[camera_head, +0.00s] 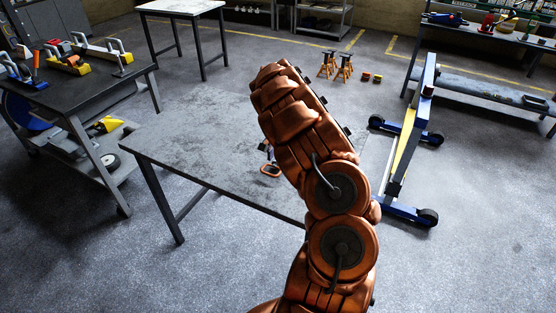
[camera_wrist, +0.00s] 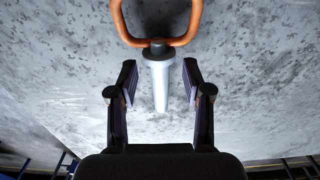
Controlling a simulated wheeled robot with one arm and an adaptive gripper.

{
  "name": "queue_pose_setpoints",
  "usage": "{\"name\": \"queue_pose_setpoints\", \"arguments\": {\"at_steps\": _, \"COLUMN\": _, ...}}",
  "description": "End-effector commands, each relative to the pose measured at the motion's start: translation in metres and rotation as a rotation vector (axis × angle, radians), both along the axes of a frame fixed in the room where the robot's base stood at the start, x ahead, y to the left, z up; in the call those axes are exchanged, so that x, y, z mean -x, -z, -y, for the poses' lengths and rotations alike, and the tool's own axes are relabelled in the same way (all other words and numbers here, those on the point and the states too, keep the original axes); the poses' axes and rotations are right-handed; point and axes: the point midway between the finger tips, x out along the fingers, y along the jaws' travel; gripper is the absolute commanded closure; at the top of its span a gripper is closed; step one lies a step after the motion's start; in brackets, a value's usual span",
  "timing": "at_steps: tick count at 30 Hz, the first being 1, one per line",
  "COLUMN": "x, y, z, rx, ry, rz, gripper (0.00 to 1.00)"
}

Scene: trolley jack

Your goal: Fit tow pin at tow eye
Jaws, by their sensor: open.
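The tow pin, with an orange loop handle (camera_wrist: 157,38) and a pale grey shank (camera_wrist: 158,78), shows in the wrist view over the grey table top. In the head view its orange loop (camera_head: 270,171) shows at the table beside my arm, which hides part of it. My gripper (camera_wrist: 159,82) is open, with one finger on each side of the shank. Gaps show between the fingers and the shank, so it is not gripped. In the head view my gripper is mostly hidden behind my arm. I cannot pick out the tow eye.
The grey table (camera_head: 200,160) is bare apart from the pin. A dark bench (camera_head: 85,85) with tools stands left, a white-topped table (camera_head: 180,6) behind. A blue wheeled frame (camera_head: 428,75) stands right of my arm. Orange stands (camera_head: 343,68) are on the floor beyond.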

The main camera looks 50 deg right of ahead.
Motion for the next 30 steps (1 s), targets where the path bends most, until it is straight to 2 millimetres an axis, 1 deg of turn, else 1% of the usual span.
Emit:
{"name": "queue_pose_setpoints", "arguments": {"at_steps": 3, "x": 0.001, "y": 0.009, "z": 0.000, "rx": -0.003, "ry": 0.001, "rz": -0.002, "gripper": 0.50}}
{"name": "queue_pose_setpoints", "arguments": {"at_steps": 6, "x": 0.001, "y": 0.014, "z": -0.001, "rx": -0.003, "ry": 0.001, "rz": -0.001, "gripper": 0.50}}
{"name": "queue_pose_setpoints", "arguments": {"at_steps": 13, "x": 0.000, "y": 0.014, "z": 0.000, "rx": -0.002, "ry": 0.001, "rz": 0.000, "gripper": 0.51}}
{"name": "queue_pose_setpoints", "arguments": {"at_steps": 27, "x": 0.000, "y": 0.014, "z": 0.000, "rx": -0.002, "ry": 0.001, "rz": -0.001, "gripper": 1.00}}
{"name": "queue_pose_setpoints", "arguments": {"at_steps": 30, "x": 0.000, "y": 0.014, "z": 0.000, "rx": -0.002, "ry": 0.001, "rz": -0.001, "gripper": 1.00}}
